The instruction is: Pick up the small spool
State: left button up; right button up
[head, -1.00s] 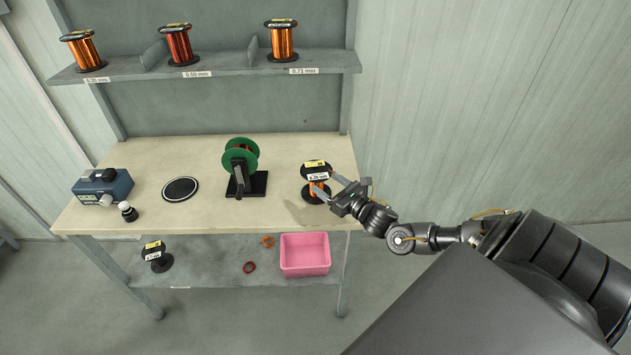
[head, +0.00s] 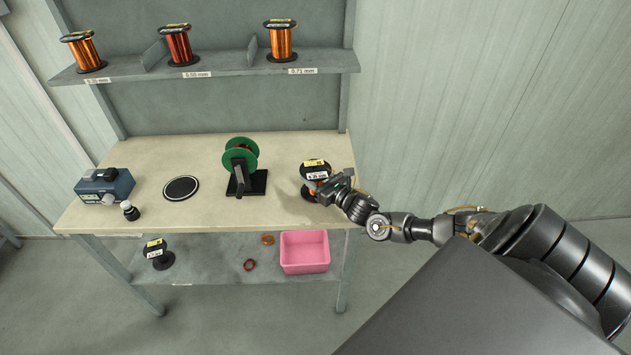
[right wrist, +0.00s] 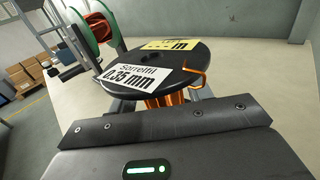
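A small spool (head: 314,170) with black flanges, orange wire and a white and yellow label stands upright near the right end of the bench. In the right wrist view its top flange (right wrist: 150,66) reads 0.35 mm, and orange wire shows below it. My right gripper (head: 328,187) is at the spool's right front side, with its fingers reaching in under the top flange. The flange and the gripper body hide the fingertips, so I cannot tell whether they press on the spool. My left gripper is not in view.
A green-flanged spool on a black stand (head: 243,168), a black round disc (head: 181,188) and a blue device (head: 104,185) share the bench. Three copper spools stand on the upper shelf (head: 220,66). Below are a pink bin (head: 304,252) and a black spool (head: 158,255).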

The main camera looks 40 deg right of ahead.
aim_at(315, 179)
jog(key=c, duration=0.7)
jog(key=shift+c, duration=0.4)
jog(key=shift+r, duration=0.1)
jog(key=shift+r, duration=0.25)
notch_tip(315, 179, up, 2)
jog(key=shift+r+b, duration=0.1)
jog(key=shift+b, duration=0.5)
jog(key=s+a+r, duration=0.2)
jog(key=r, duration=0.1)
jog(key=s+r, duration=0.1)
jog(key=r, duration=0.1)
jog(key=shift+s+a+r, duration=0.1)
jog(key=shift+s+a, duration=0.05)
jog(key=shift+a, duration=0.25)
jog(key=s+a+r+b, duration=0.2)
jog(key=s+a+r, duration=0.3)
jog(key=s+a, duration=0.15)
jog(key=s+a+n+g+y, duration=0.1)
jog(key=s+a+n+y, duration=0.1)
jog(key=a, duration=0.5)
jog(key=s+a+f+n+g+y, duration=0.1)
jog(key=s+a+n+y, duration=0.2)
jog(key=a+y, duration=0.2)
jog(key=shift+a+y, duration=0.3)
jog(key=shift+a, duration=0.95)
